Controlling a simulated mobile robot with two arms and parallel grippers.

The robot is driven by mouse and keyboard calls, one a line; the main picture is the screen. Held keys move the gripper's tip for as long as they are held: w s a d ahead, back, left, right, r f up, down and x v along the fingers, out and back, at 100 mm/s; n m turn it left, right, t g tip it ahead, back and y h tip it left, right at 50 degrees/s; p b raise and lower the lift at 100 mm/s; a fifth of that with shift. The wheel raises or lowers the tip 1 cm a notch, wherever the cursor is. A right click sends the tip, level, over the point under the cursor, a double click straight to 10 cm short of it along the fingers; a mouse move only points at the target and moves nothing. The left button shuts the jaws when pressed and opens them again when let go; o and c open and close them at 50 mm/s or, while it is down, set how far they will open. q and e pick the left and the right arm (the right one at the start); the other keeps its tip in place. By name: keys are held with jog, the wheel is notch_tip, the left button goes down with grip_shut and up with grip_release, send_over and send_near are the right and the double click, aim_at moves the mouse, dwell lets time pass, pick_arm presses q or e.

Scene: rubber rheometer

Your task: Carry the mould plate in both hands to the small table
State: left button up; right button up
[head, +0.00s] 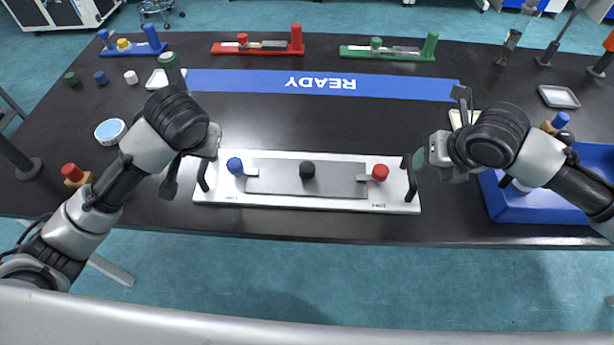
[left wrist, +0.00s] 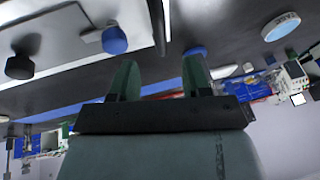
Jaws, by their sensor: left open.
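The mould plate (head: 300,203) is a long white plate lying on the black table near its front edge. It has a grey inset with a black knob (head: 307,170), a blue knob (head: 235,165), a red knob (head: 380,172) and a black upright handle at each end. My left gripper (left wrist: 159,75) is open; in the left wrist view the left handle (left wrist: 158,25) stands beyond the gap between its green fingers. Its fingers are mostly hidden in the head view. My right gripper (head: 418,163) is beside the right handle (head: 410,178); its finger gap is hidden.
A blue READY strip (head: 420,88) crosses the table behind the plate. Red (head: 225,48) and green (head: 350,51) fixtures stand at the back. Floor shows in front.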

aim_at(205, 161)
pick_arm(q)
jog(key=x, duration=0.9)
pick_arm(e)
jog(key=x, duration=0.9)
pick_arm(q)
grip_shut()
pick_arm(e)
grip_shut()
pick_arm(q)
jog(key=shift+w+r, duration=0.2)
jog(key=shift+r, duration=0.1)
pick_arm(e)
jog(key=shift+w+r, duration=0.2)
jog(key=shift+r, duration=0.1)
